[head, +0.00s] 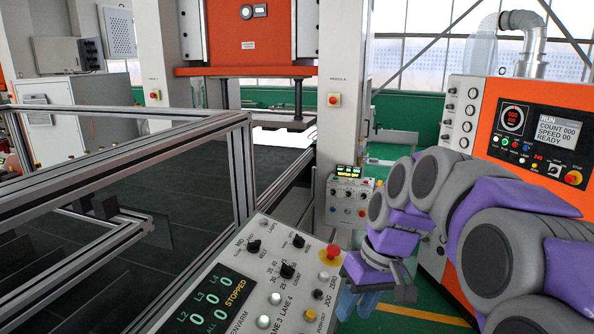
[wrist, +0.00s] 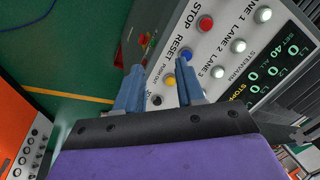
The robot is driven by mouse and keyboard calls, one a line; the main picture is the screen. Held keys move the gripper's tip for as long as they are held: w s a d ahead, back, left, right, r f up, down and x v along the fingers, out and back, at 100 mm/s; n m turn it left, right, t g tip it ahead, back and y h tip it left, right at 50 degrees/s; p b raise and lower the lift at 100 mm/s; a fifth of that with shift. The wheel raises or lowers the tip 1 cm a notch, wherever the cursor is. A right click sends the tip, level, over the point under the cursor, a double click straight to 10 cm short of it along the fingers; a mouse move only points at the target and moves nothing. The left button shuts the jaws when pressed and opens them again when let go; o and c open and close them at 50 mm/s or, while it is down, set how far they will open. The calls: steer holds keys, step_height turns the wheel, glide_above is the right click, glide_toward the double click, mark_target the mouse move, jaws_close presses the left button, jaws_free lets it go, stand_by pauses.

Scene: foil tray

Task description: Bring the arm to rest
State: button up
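My arm (head: 440,205), purple and grey, reaches in from the right of the head view and bends down. My gripper (head: 356,308) hangs beside the right edge of the slanted control panel (head: 215,290), its blue fingers pointing down. In the wrist view, my gripper (wrist: 160,72) has its two blue fingers apart with nothing between them. The panel (wrist: 217,65) lies beyond the fingertips, with a red, a yellow and a blue button near them. I cannot tell whether the fingers touch the panel.
The panel display (head: 210,297) reads STOPPED. An orange cabinet (head: 485,125) with a screen reading RUN and READY stands right. A metal frame (head: 240,165) borders a dark conveyor (head: 190,190) on the left. Green floor with a yellow line (head: 430,315) lies right of the panel.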

steer(key=s+d+f+m+h+b, duration=0.1)
steer(key=s+f+m+b, duration=0.1)
steer(key=s+f, duration=0.7)
steer(key=s+d+f+m+g+h+b, duration=0.1)
steer(key=s+f+b, duration=0.3)
steer(key=s+f, duration=0.6)
steer(key=s+d+m+h, duration=0.1)
steer(key=s, duration=0.7)
steer(key=shift+d+f+g+b, duration=0.15)
steer(key=shift+f+g+b, duration=0.15)
steer(key=shift+b, duration=0.05)
steer(key=shift+s, duration=0.1)
